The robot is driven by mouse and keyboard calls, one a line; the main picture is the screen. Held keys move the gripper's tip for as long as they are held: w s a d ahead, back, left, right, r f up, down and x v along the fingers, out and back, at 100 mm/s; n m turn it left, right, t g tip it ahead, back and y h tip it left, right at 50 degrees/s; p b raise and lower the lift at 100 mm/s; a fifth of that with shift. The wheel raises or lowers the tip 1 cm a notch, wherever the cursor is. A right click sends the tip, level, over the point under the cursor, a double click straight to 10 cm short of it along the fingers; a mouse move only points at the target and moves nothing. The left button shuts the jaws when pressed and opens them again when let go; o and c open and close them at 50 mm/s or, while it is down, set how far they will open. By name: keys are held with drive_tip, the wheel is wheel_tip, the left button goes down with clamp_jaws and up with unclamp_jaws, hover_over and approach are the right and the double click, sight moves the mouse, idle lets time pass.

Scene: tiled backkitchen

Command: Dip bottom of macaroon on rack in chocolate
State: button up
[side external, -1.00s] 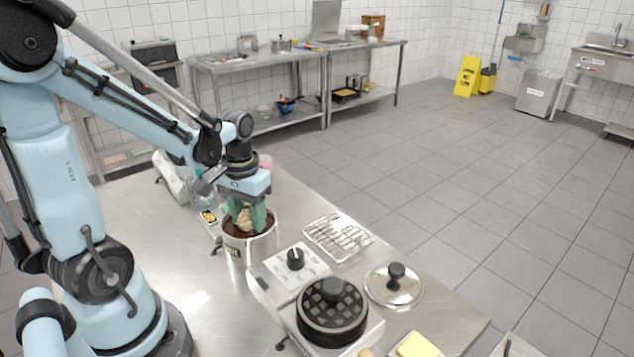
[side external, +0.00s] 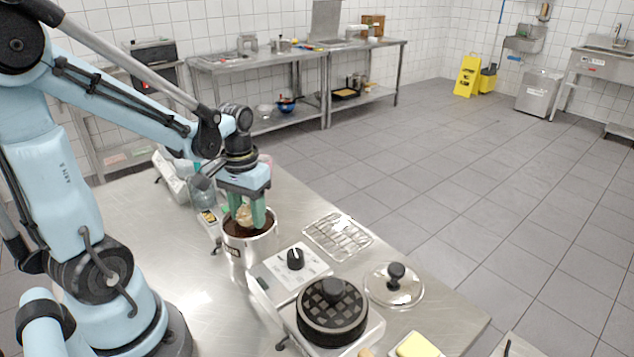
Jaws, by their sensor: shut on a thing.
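My gripper (side external: 246,211) points down over the chocolate pot and its green fingers are shut on the macaroon (side external: 244,216), a pale beige lump. The macaroon is at the mouth of the pot; whether its bottom touches the chocolate cannot be told. The pot (side external: 236,252) is a metal vessel with dark brown chocolate (side external: 262,226) inside, standing on the steel table. The wire rack (side external: 338,238) lies to the right of the pot and looks empty.
A waffle iron (side external: 332,312) with a control box (side external: 291,268) stands in front of the rack. A glass lid (side external: 394,287) and a yellow block (side external: 417,346) lie to the right. A jar (side external: 201,190) and a white container (side external: 175,180) stand behind the pot. The table (side external: 200,300) is clear at front left.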

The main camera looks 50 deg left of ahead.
sight(247, 207)
drive_tip(key=shift+r, duration=2.45)
